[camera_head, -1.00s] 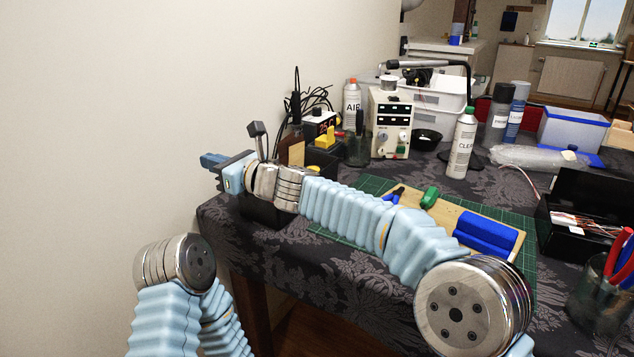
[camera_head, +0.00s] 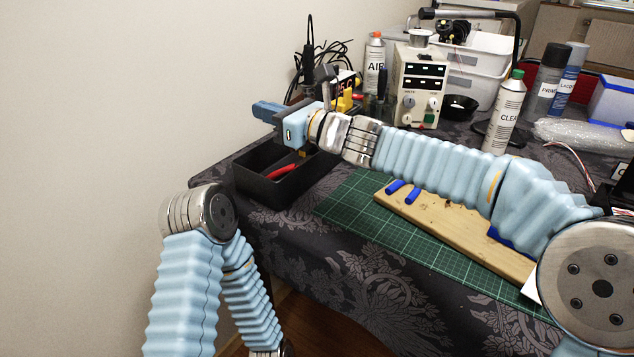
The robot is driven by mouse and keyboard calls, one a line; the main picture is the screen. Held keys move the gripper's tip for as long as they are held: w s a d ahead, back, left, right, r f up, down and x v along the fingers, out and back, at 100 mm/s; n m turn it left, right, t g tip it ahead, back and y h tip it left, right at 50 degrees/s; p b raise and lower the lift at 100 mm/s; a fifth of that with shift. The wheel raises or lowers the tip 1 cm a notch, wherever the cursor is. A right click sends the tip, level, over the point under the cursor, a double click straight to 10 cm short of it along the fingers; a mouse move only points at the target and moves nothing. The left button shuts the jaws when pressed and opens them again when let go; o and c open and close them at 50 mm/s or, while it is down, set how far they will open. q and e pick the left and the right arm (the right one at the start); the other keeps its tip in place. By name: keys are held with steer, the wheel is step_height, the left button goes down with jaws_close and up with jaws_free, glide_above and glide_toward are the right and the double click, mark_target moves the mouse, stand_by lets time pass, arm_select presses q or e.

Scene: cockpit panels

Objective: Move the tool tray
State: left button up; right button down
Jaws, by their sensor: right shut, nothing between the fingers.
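The tool tray (camera_head: 285,187) is a black open box at the left end of the table, with a red-handled tool (camera_head: 283,172) in it. My right arm reaches across the table from the right. My right gripper (camera_head: 270,112) is above the tray's back part, points left and is shut with nothing held; its fingers are partly hidden by its own body. My left arm is bent at the lower left in front of the table, and its gripper is out of view.
A green cutting mat (camera_head: 365,215) and a wooden board (camera_head: 440,222) with blue-handled tools lie right of the tray. Behind stand a power supply (camera_head: 418,85), a spray can (camera_head: 374,62) and a white bottle (camera_head: 504,115). A wall borders the left.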

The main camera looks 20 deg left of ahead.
glide_above(303, 172)
steer(key=v, duration=0.4)
step_height(303, 172, down, 10)
steer(key=shift+s+f+b, duration=0.1)
steer(key=shift+b, duration=1.1)
steer(key=shift+a, duration=0.4)
